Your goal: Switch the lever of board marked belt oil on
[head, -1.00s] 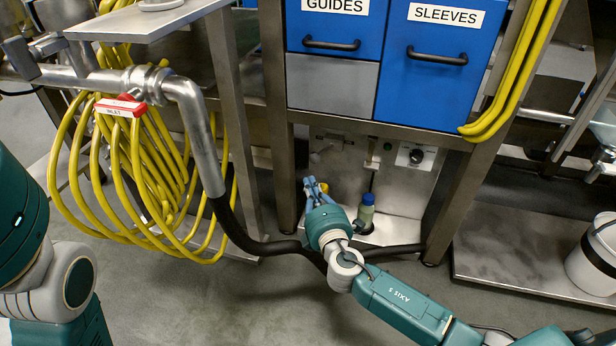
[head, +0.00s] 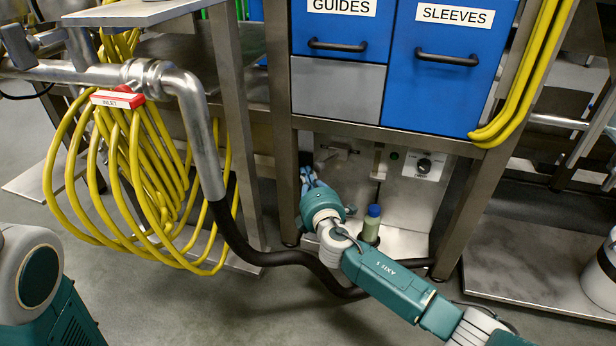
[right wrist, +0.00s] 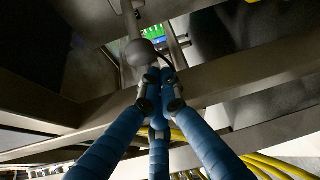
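My right gripper (head: 307,172) has blue fingers and is in front of the left part of the metal panel (head: 405,205) under the blue drawers. In the right wrist view, the fingertips (right wrist: 160,74) are drawn together with nothing visible between them. A grey ball knob (right wrist: 137,52) on a rod shows just beyond and left of the tips; I cannot tell whether they touch. In the head view, a small lever-like fitting (head: 340,150) sits high on the panel. No belt oil marking is readable. My left gripper is out of view.
A bottle with a blue cap (head: 371,223) stands beside my right arm. A black dial (head: 423,166) is on the panel's right. A black hose (head: 285,258) runs low across the front.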

